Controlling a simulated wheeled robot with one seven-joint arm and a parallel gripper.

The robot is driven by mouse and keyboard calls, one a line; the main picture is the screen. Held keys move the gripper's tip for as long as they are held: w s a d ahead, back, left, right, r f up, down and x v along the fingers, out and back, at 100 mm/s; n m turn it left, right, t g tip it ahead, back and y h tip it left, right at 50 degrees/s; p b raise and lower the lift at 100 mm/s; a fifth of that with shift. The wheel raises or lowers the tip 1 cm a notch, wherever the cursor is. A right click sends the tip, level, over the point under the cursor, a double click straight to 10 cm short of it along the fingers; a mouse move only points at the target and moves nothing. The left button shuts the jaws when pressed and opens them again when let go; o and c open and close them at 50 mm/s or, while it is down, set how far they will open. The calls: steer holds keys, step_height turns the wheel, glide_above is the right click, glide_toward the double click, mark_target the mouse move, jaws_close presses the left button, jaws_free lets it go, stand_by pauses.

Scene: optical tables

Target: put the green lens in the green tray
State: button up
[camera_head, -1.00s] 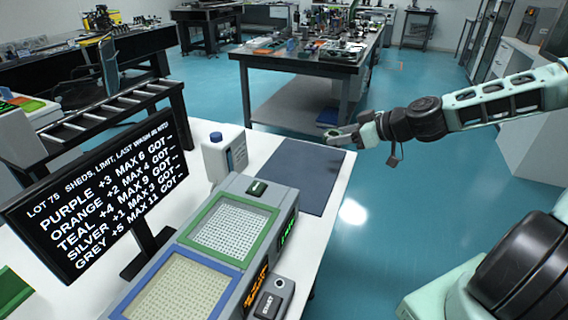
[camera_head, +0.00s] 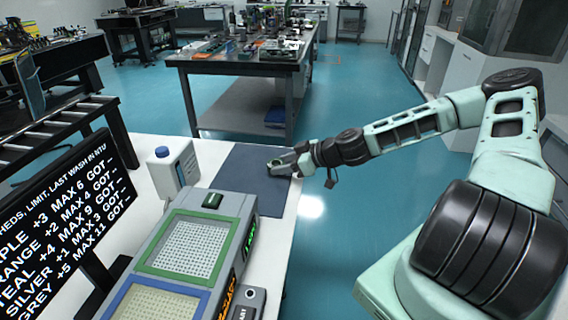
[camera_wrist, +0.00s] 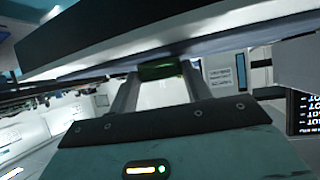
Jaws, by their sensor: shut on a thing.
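My gripper (camera_head: 283,162) is shut on the green lens (camera_head: 275,162), held above the dark mat at the table's right side. In the wrist view the green lens (camera_wrist: 160,71) sits between the two fingertips, seen edge-on. The green tray (camera_head: 195,245) is the green-framed, perforated tray on the grey machine, to the left of and nearer than my gripper. The tray's perforated floor looks empty.
A blue-framed tray (camera_head: 118,300) sits nearer on the same machine. A white bottle with a blue cap (camera_head: 172,170) stands behind it. A screen (camera_head: 70,205) stands at the left. The dark mat (camera_head: 250,195) is clear.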

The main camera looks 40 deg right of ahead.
steer(key=shift+f, duration=0.1)
steer(key=o, duration=1.1)
